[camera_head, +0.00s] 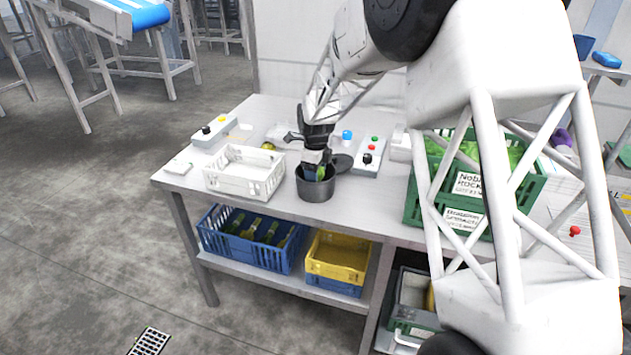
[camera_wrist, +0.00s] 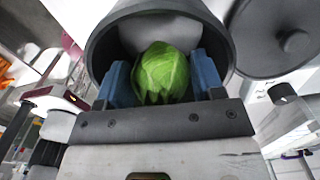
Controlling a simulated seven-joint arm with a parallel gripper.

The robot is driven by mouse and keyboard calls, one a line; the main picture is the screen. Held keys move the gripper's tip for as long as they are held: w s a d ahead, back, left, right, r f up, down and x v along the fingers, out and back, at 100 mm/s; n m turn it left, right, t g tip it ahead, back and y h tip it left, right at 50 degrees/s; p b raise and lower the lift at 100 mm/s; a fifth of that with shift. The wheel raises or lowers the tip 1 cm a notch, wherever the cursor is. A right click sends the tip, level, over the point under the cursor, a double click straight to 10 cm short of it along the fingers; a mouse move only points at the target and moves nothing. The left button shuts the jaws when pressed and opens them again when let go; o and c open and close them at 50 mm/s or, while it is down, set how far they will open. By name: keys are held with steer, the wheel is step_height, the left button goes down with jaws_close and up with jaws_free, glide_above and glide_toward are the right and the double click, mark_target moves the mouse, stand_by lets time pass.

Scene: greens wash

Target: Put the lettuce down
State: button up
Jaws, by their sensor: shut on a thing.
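The lettuce (camera_wrist: 161,72) is a round green head, seen in the wrist view between the two blue fingers of my gripper (camera_wrist: 163,82). My gripper is shut on it. In the head view my gripper (camera_head: 318,172) points down into a dark grey pot (camera_head: 316,192) on the table. The lettuce is mostly hidden there by the fingers and the pot wall. In the wrist view the pot's rim (camera_wrist: 100,42) surrounds the lettuce and fingertips. I cannot tell whether the lettuce touches the pot's bottom.
A dark round lid (camera_head: 342,163) lies right behind the pot. A white basket (camera_head: 232,180) stands to its left. A control box with buttons (camera_head: 368,157) is at the back right. A green crate (camera_head: 412,200) stands farther right. Crates fill the shelf below.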

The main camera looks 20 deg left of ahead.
steer(key=shift+f, duration=1.85)
steer(key=shift+f, duration=0.15)
steer(key=o, duration=0.7)
steer(key=shift+o, duration=0.2)
steer(key=shift+r, duration=6.15)
